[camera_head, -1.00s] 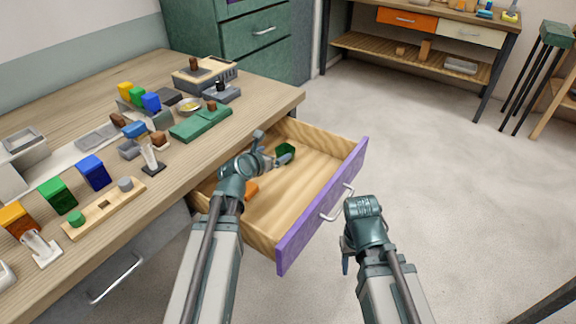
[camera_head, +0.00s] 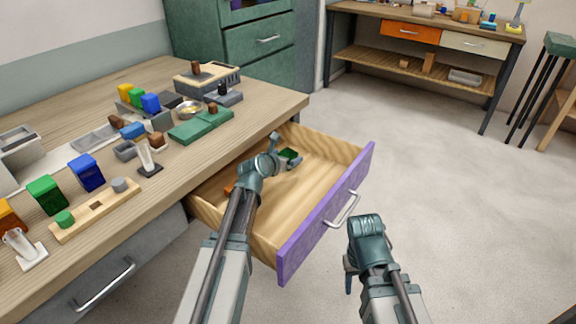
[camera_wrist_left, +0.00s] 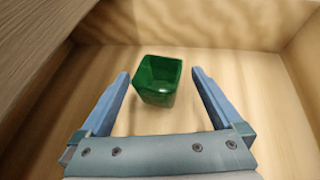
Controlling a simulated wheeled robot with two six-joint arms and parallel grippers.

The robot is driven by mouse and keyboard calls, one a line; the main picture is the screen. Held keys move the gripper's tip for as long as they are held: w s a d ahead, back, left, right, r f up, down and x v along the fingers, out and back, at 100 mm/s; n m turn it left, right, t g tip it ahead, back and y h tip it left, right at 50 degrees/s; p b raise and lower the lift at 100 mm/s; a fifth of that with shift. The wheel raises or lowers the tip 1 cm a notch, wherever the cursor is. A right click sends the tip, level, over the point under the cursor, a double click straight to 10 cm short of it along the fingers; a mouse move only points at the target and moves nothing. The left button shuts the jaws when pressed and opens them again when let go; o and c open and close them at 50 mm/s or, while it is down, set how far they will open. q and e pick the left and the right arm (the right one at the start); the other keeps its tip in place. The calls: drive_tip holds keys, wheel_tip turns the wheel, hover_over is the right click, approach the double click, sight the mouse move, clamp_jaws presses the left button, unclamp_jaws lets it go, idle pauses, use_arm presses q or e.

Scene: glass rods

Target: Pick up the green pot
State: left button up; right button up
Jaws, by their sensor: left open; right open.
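The green pot (camera_wrist_left: 157,82) is a small open square cup standing on the floor of the open drawer. In the head view the pot (camera_head: 289,154) is near the drawer's back corner, partly covered by my left gripper (camera_head: 284,152). In the left wrist view my left gripper (camera_wrist_left: 160,75) is open, with its fingers apart on either side of the pot. Gaps show between the fingers and the pot's walls. My right gripper (camera_head: 350,274) is outside the drawer at its front; its fingers are mostly hidden.
The wooden drawer (camera_head: 306,198) with a purple front (camera_head: 325,215) is pulled out of the workbench (camera_head: 150,205). An orange thing (camera_head: 229,189) lies in the drawer, partly hidden. The drawer walls and bench edge stand close around my left arm.

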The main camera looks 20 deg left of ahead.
sight(291, 152)
use_arm(q)
drive_tip(key=shift+r+b+x, duration=0.2)
drive_tip(key=shift+b+x, duration=0.7)
drive_tip(key=shift+x, duration=1.85)
drive_tip(key=c, duration=1.5)
drive_tip(key=shift+r, duration=0.1)
wheel_tip(291, 152, up, 2)
drive_tip(key=shift+p, duration=1.1)
wheel_tip(291, 152, up, 2)
drive_tip(key=shift+r+p, duration=0.1)
drive_tip(key=shift+p, duration=0.95)
drive_tip(key=s+d, duration=0.3)
drive_tip(key=s, duration=0.1)
drive_tip(key=s+d, duration=0.3)
drive_tip(key=s, duration=0.1)
drive_tip(key=s+d, duration=0.3)
drive_tip(key=s, duration=0.2)
drive_tip(key=shift+s+r+p, duration=0.1)
drive_tip(key=shift+r+p, duration=0.25)
drive_tip(key=shift+p, duration=0.05)
